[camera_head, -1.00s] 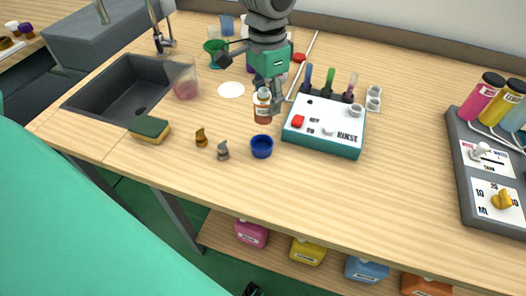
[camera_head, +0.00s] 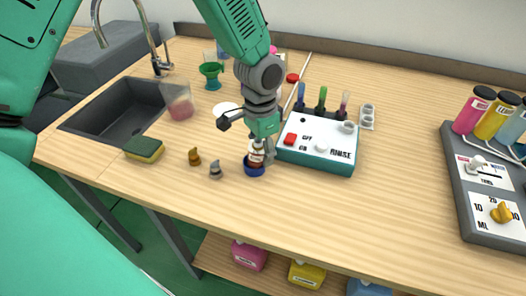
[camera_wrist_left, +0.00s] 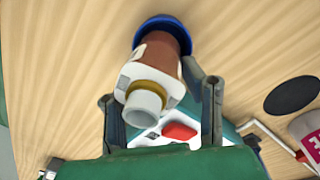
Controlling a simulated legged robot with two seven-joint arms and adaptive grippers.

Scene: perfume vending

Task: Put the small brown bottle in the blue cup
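The small brown bottle (camera_head: 257,150) stands in the blue cup (camera_head: 254,169) on the table, in front of the white-topped device. In the left wrist view the bottle (camera_wrist_left: 158,62), with its white label and pale neck, points toward the camera, and the blue cup (camera_wrist_left: 170,24) rings its far end. My left gripper (camera_head: 262,150) is right at the bottle. In the left wrist view its fingers (camera_wrist_left: 160,98) are spread on either side of the bottle, with visible gaps. The cup's inside is mostly hidden by the bottle. My right gripper is not in view.
The white-topped device (camera_head: 318,148) stands close to the right of the cup. Two small figures, brown (camera_head: 194,157) and grey (camera_head: 215,168), stand to its left, with a sponge (camera_head: 144,149) beyond. A sink (camera_head: 122,112) is at left. The table's right middle is clear.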

